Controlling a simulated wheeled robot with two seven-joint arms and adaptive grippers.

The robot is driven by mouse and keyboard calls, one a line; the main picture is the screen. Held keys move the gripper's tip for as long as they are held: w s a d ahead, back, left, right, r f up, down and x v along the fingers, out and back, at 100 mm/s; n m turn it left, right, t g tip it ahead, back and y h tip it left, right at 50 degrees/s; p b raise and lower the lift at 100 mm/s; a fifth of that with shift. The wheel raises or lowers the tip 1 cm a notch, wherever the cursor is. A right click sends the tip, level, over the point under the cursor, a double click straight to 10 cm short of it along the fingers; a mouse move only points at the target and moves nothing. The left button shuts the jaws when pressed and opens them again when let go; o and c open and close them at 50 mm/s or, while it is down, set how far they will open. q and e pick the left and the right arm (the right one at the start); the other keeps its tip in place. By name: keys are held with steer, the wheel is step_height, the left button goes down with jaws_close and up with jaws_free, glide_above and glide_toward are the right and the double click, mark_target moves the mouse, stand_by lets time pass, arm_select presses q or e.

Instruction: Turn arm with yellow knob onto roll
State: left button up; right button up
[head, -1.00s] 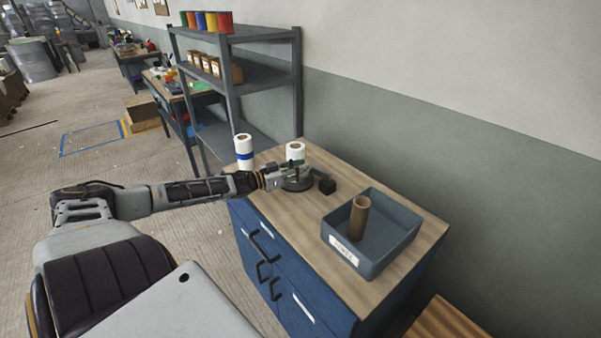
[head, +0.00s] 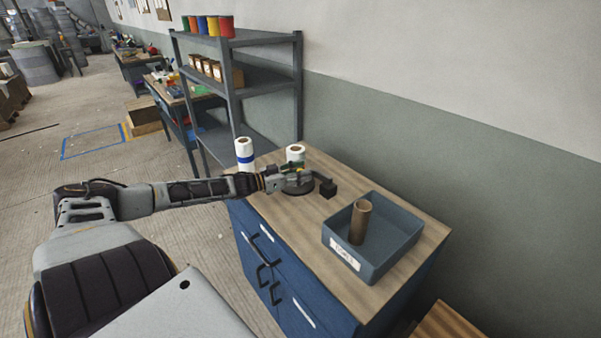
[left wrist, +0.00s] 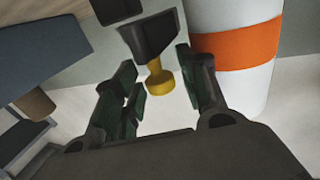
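The yellow knob (left wrist: 158,80) hangs below a dark arm end (left wrist: 152,36) in the left wrist view. My left gripper (left wrist: 157,88) is open, with one finger on each side of the knob and a visible gap to each. In the head view my left gripper (head: 280,178) is over the round dark base (head: 298,188) on the cabinet, partly hiding the arm. A white roll (head: 295,152) stands just behind it. In the wrist view a white roll with an orange band (left wrist: 235,45) is close on the right. My right gripper is not in view.
A second white roll with a blue band (head: 244,150) stands at the cabinet's back left. A black block (head: 328,188) sits right of the base. A grey tray (head: 395,250) holding a brown tube (head: 360,222) stands on the right of the wooden top. A grey shelf (head: 236,90) rises behind.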

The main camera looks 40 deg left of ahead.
arm_select(q)
steer(key=shift+v, duration=2.65)
steer(key=shift+v, duration=1.3)
steer(key=shift+c, duration=0.2)
